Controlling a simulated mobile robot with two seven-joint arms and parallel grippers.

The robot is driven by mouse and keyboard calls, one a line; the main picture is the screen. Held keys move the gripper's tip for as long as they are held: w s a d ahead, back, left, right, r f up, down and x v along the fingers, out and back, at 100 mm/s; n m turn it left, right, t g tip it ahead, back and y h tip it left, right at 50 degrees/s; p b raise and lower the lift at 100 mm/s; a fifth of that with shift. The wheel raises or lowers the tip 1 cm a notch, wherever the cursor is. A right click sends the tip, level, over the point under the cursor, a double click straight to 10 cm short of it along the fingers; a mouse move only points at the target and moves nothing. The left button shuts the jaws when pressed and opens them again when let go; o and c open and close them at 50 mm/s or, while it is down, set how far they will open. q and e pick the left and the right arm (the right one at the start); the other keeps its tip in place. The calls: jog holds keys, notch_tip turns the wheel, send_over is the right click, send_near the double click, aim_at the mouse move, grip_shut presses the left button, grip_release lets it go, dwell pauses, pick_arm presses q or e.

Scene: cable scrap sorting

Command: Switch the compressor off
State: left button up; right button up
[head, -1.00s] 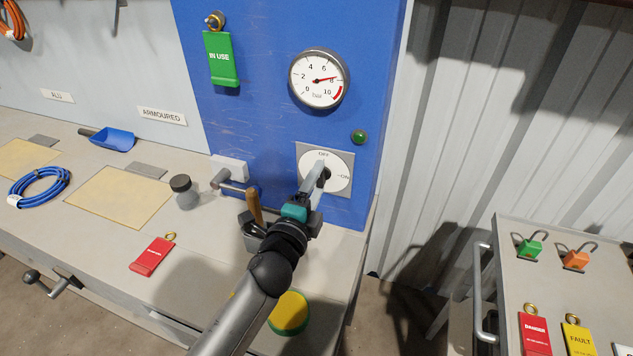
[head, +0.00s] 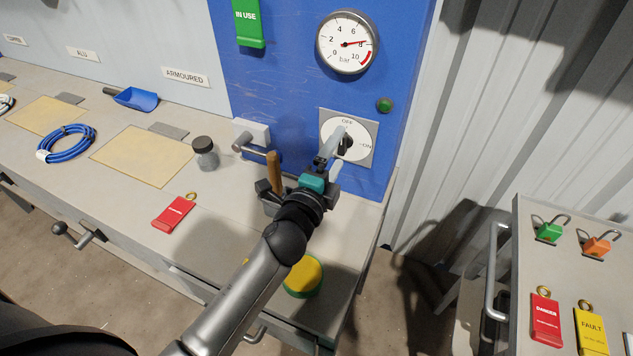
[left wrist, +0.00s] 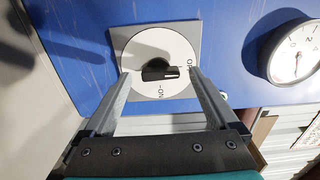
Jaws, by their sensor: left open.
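The compressor's rotary switch is a black knob (head: 346,147) on a round white dial (head: 362,132) on the blue panel. OFF is marked at its top and ON at its right. In the left wrist view the knob (left wrist: 160,73) has its white-marked end turned toward the OFF lettering. My left gripper (head: 334,152) is at the dial, open, with its fingertips on either side of the knob and gaps showing between. Its fingers partly hide the dial in the head view. My right gripper is not in view.
A pressure gauge (head: 346,43) reads near 8 bar; a green lamp (head: 384,105) sits below it. A green IN USE tag (head: 248,25) hangs on the panel. The bench holds a jar (head: 205,155) and a red tag (head: 174,213). A tray (head: 520,270) with padlocks stands right.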

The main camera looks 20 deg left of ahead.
pick_arm(q)
jog(key=s, duration=1.4)
jog(key=shift+a+b, duration=0.2)
jog(key=shift+b, duration=0.2)
